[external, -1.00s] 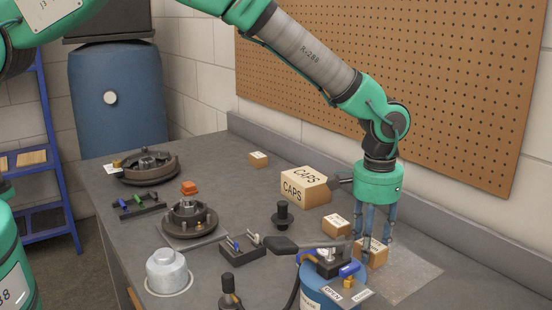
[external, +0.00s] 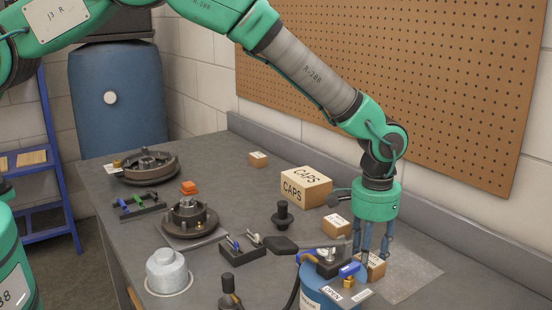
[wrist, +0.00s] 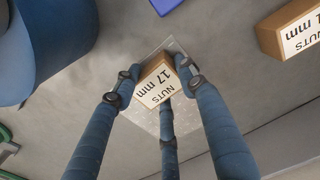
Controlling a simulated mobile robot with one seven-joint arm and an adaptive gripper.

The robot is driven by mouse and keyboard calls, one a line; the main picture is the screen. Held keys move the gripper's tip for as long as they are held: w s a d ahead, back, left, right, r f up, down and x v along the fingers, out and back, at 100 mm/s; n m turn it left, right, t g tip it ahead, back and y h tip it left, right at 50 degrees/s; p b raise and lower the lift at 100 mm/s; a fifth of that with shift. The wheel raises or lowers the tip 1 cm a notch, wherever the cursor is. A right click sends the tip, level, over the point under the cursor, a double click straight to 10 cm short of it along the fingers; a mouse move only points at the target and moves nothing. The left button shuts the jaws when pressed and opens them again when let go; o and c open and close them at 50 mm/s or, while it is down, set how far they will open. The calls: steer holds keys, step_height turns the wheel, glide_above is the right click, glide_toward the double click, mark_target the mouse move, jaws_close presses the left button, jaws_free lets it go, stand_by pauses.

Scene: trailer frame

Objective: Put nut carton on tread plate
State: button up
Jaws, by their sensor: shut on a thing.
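A small brown nut carton with a white top label reading "NUTS 17 mm" (wrist: 158,86) is between the blue fingers of my gripper (wrist: 155,92). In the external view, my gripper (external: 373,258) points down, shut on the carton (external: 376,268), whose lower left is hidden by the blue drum. The grey tread plate (external: 415,272) lies flat on the bench below the carton. It also shows in the wrist view (wrist: 146,116), around and beneath the carton. I cannot tell whether the carton touches the plate.
A second nuts carton (external: 336,225) stands behind the gripper, near the large CAPS box (external: 305,187). The blue drum (external: 318,296) with a valve top stands close in front. A black knobbed part (external: 283,217) is to the left. The pegboard wall (external: 400,80) rises behind.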

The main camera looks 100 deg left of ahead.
steer(key=o, duration=1.4)
steer(key=shift+c, duration=0.2)
step_height(320, 180, up, 12)
steer(key=p, duration=0.1)
steer(key=shift+r, duration=0.15)
